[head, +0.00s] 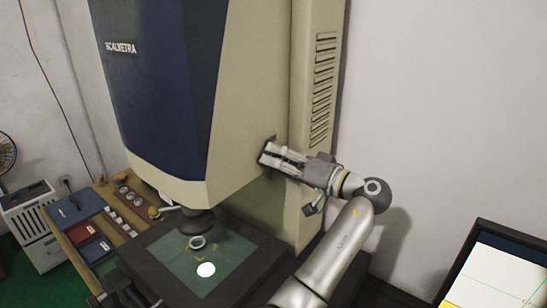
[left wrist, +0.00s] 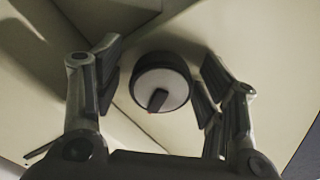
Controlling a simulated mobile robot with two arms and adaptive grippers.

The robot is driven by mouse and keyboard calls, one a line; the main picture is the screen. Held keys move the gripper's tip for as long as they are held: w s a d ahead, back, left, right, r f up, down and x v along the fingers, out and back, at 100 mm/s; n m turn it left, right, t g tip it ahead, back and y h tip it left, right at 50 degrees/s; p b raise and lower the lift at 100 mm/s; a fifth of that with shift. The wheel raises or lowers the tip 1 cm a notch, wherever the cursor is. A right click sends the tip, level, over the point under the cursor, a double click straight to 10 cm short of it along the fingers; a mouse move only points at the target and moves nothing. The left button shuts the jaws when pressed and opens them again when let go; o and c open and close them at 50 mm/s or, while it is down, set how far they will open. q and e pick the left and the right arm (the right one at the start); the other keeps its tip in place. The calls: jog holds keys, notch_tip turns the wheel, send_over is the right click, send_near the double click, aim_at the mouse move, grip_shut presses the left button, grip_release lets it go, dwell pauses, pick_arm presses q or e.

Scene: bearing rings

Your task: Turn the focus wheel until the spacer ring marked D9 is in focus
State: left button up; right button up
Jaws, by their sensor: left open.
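The focus wheel (left wrist: 176,82) is a dark-rimmed round knob with a pale face and a dark grip bar, on the beige side of the measuring machine (head: 235,130). My left gripper (head: 268,154) is open at that side wall. In the left wrist view its fingers stand on either side of the wheel, with a gap to the left finger; whether the right finger touches is unclear. In the head view the fingers mostly hide the wheel. A small metal ring (head: 197,243) lies on the stage glass (head: 178,262) under the lens (head: 197,220). No D9 mark is readable.
A bright light spot (head: 206,269) shows on the stage. A monitor (head: 500,280) stands at the lower right, only partly in view. A wooden bench (head: 75,235) with trays and several small parts is at the left. The white wall right of the machine is bare.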

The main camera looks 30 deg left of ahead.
pick_arm(q)
jog(key=shift+d, duration=0.2)
jog(key=shift+c, duration=0.6)
jog(key=shift+a, duration=0.1)
jog(key=c, duration=0.9)
pick_arm(e)
jog(key=shift+w+d, duration=0.1)
jog(key=shift+d, duration=0.35)
jog(key=shift+a, duration=0.1)
